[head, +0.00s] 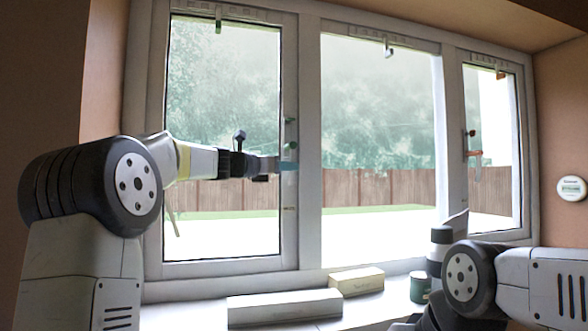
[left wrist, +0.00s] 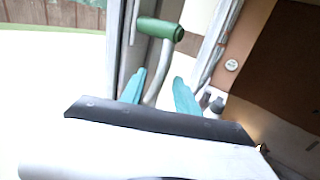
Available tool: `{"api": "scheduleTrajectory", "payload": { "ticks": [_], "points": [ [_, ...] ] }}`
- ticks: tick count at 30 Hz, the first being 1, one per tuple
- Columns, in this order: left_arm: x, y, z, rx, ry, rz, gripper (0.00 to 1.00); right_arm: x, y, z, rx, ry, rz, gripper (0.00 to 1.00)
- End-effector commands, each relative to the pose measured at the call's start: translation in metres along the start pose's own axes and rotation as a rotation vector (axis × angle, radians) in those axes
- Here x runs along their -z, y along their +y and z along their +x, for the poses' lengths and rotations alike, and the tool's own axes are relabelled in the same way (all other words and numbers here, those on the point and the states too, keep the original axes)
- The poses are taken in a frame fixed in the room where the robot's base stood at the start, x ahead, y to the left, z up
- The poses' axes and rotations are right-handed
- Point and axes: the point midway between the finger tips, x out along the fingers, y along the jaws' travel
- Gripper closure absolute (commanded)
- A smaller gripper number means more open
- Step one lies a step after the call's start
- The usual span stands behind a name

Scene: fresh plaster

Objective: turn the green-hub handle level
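The green-hub handle (left wrist: 162,29) is on the white window frame in the left wrist view. Its pale grey lever (left wrist: 157,75) curves from the hub toward my left gripper (left wrist: 158,88). The two teal fingertips are apart, one on each side of the lever, with gaps showing. In the head view my left gripper (head: 288,168) reaches the right stile of the left sash, just below a small dark green hub (head: 291,147). The lever is not clear there, so its exact angle is hard to tell. My right arm is at the lower right; its fingers do not show.
A long pale box (head: 284,307), a small cream box (head: 356,281) and a dark green can (head: 419,288) stand on the sill. A round white device (head: 571,188) hangs on the right wall.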

Motion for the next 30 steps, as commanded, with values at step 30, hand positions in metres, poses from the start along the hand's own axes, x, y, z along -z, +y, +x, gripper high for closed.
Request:
{"api": "scheduleTrajectory", "payload": {
  "ticks": [30],
  "points": [
    [0.000,0.000,0.035,0.000,0.001,0.003,1.00,0.000,0.000,0.000,0.000,0.000,0.000,1.00]
  ]
}}
